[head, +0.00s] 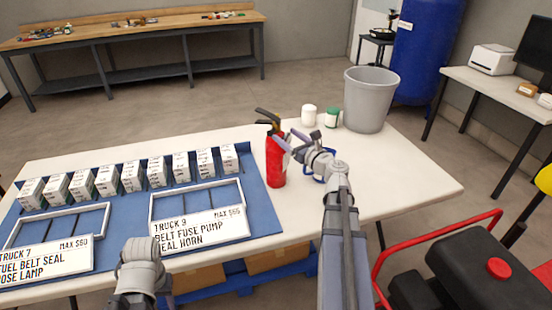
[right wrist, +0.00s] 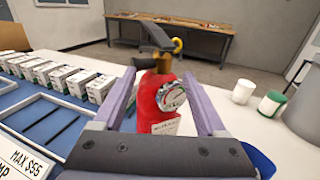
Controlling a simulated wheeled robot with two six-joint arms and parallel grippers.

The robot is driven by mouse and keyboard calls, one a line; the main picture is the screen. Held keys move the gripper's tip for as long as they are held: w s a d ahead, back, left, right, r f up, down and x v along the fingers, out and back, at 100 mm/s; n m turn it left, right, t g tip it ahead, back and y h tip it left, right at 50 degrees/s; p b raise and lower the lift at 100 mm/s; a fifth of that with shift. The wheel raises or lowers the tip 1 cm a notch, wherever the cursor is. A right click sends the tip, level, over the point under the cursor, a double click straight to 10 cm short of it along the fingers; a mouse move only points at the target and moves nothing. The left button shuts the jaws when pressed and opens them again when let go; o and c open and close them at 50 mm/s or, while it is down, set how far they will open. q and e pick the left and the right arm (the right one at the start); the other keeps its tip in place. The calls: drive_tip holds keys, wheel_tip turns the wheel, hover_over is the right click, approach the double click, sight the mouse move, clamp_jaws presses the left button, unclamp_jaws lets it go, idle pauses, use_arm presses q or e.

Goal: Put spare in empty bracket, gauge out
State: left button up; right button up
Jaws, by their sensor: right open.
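The red fire extinguisher (head: 275,160) stands upright on the white table, just right of the blue mat. It has a black handle and a yellow ring. In the right wrist view the extinguisher (right wrist: 155,101) shows its round gauge (right wrist: 172,97) and a white label facing my wrist camera. My right gripper (head: 284,146) is open, with its fingers on either side of the extinguisher's upper body; contact cannot be told. My left arm shows at the bottom of the head view, but its fingers do not. I cannot make out an empty bracket in either view.
A blue mat (head: 262,213) holds a row of small boxes (head: 130,176) and two framed trays with truck cards. A grey bin (head: 370,99), a white jar (head: 309,115) and a green-and-white jar (head: 332,117) stand behind. A blue object (right wrist: 262,164) lies beside my right gripper. The table's right end is clear.

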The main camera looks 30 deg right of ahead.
sight(279, 130)
drive_tip(key=w, duration=0.4)
drive_tip(key=shift+w, duration=0.35)
drive_tip(key=shift+c, duration=0.3)
drive_tip(key=shift+s, duration=0.1)
clamp_jaws()
idle(0.6)
